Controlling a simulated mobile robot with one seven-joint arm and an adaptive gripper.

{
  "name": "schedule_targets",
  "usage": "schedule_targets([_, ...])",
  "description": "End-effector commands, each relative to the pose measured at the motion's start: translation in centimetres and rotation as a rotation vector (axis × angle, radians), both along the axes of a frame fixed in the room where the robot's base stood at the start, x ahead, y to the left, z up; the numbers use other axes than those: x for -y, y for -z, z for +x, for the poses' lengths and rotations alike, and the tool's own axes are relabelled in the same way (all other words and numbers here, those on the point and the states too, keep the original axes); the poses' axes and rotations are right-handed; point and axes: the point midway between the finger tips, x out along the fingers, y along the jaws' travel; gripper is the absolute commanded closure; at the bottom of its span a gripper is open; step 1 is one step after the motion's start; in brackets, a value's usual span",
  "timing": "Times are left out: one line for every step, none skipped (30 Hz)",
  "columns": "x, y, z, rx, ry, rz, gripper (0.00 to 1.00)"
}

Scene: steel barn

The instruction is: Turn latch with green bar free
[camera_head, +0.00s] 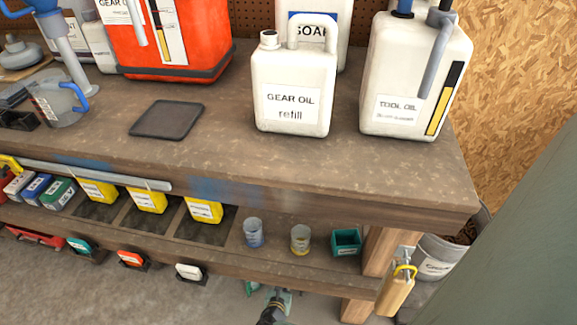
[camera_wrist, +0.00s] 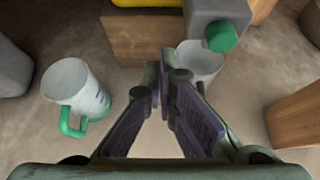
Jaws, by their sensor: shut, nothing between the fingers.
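No latch with a green bar can be made out for certain in either view. In the wrist view, a grey block (camera_wrist: 215,14) with a round green end piece (camera_wrist: 222,37) is at the top, right of centre. It may be part of the latch, but I cannot tell. My gripper (camera_wrist: 163,82) is shut and empty, its fingertips below and left of the green piece and apart from it in the picture. In the head view, only a small dark and green part of my arm shows at the bottom edge, below the lower shelf.
A white jug with a green handle (camera_wrist: 72,85) stands left of my gripper; a white cup (camera_wrist: 198,62) is partly hidden behind it. Wooden blocks (camera_wrist: 140,38) are nearby. The workbench (camera_head: 230,165) holds a gear oil jug (camera_head: 293,105); its lower shelf holds yellow bins (camera_head: 147,200).

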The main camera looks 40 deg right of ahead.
Motion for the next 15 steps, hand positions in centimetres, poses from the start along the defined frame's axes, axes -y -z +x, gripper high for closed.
schedule_targets([0.0,0.0,0.0,0.000,0.000,0.000,1.00])
schedule_targets([0.0,0.0,0.0,0.000,0.000,0.000,1.00])
schedule_targets([0.0,0.0,0.0,0.000,0.000,0.000,1.00])
schedule_targets([0.0,0.0,0.0,0.000,0.000,0.000,1.00])
schedule_targets([0.0,0.1,0.0,0.001,0.001,0.001,1.00])
schedule_targets([0.1,0.2,0.1,0.001,0.001,0.001,1.00])
schedule_targets([0.2,0.3,0.2,0.001,0.001,0.001,1.00])
schedule_targets([0.2,0.4,0.2,0.001,0.001,0.001,1.00])
schedule_targets([0.4,0.7,0.4,0.001,0.000,0.001,1.00])
schedule_targets([0.6,0.9,0.5,0.000,-0.001,0.000,1.00])
schedule_targets([0.8,1.1,0.7,0.000,0.000,0.000,1.00])
schedule_targets([1.1,1.4,0.9,0.002,0.002,0.000,1.00])
schedule_targets([1.4,1.7,1.2,0.002,0.002,0.000,1.00])
schedule_targets([1.6,2.0,1.4,0.002,0.001,0.000,1.00])
schedule_targets([2.0,2.3,1.7,0.003,0.002,0.001,1.00])
